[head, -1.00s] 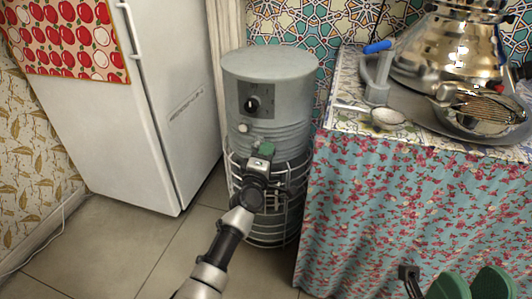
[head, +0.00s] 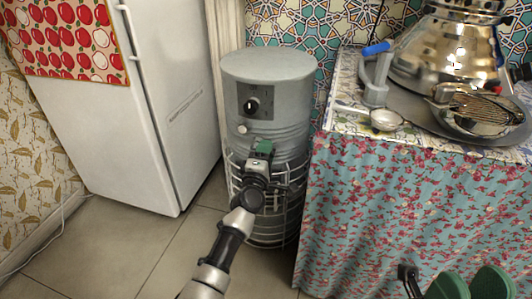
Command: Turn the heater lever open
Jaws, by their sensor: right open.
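The heater (head: 268,70) is a grey upright cylinder on the floor between the fridge and the table. Its black control (head: 252,105), which appears to be the lever, sits on a dark panel on the upper front. A small pale button (head: 242,129) is below it. My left gripper (head: 263,148) is in front of the heater, below and slightly right of the control, apart from it in the picture. Its green finger pads look close together, but I cannot tell if they are open. My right gripper (head: 471,284) is open at the bottom right, partly cut off, with its green pads apart.
A wire guard (head: 280,225) surrounds the heater's lower part. The white fridge (head: 165,120) stands at the left. The table with a floral cloth (head: 400,200) is close on the right, holding a samovar (head: 450,60), a tray and a small strainer (head: 386,120). Floor is clear at front left.

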